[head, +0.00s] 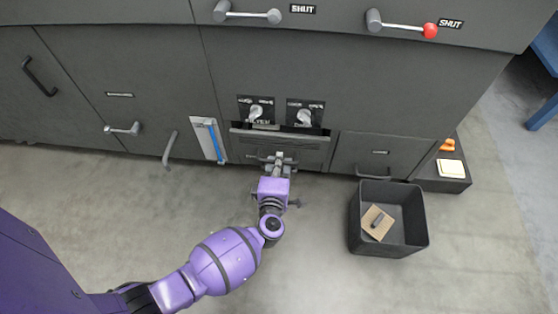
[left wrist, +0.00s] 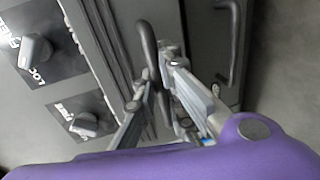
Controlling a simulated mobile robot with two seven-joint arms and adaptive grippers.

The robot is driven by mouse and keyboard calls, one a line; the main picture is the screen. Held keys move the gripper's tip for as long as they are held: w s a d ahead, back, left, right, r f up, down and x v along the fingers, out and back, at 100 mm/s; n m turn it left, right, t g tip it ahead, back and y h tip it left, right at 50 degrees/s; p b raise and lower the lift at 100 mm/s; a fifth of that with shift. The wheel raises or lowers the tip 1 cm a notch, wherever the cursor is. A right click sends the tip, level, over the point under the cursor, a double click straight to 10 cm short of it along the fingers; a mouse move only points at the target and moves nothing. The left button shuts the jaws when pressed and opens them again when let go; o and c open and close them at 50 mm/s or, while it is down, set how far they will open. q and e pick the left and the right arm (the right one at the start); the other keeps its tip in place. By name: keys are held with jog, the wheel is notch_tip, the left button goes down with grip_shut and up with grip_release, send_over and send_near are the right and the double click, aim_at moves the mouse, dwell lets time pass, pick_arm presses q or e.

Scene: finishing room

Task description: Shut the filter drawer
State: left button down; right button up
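The filter drawer (head: 312,143) is a low grey front in the dark cabinet, below two knob switches. A dark gap shows along its top edge, so it stands somewhat out. Its dark bar handle (left wrist: 149,45) runs between the fingers of my left gripper (left wrist: 155,75) in the left wrist view. The fingertips lie close on both sides of the bar and look closed on it. In the head view the left gripper (head: 278,160) is at the drawer's front and hides most of the handle. My right gripper is in neither view.
A black open bin (head: 418,232) with a brown piece inside stands on the floor right of the drawer. Beyond it a dark tray (head: 447,184) holds orange and pale items. Another closed-looking drawer (head: 385,150) adjoins at right.

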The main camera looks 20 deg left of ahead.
aim_at(281, 150)
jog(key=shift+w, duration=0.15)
pick_arm(q)
jog(key=shift+w, duration=0.2)
jog(key=x, duration=0.2)
jog(key=r+x, duration=0.1)
jog(key=x, duration=0.1)
jog(key=shift+w+f, duration=0.1)
jog(key=c, duration=2)
grip_release()
jog(key=shift+o, duration=0.9)
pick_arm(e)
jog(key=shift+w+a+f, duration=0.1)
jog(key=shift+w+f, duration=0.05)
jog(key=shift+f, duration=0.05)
pick_arm(q)
jog(key=v, duration=0.7)
jog(key=shift+s, duration=0.25)
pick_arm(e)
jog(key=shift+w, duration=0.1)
pick_arm(q)
jog(key=shift+s, duration=0.1)
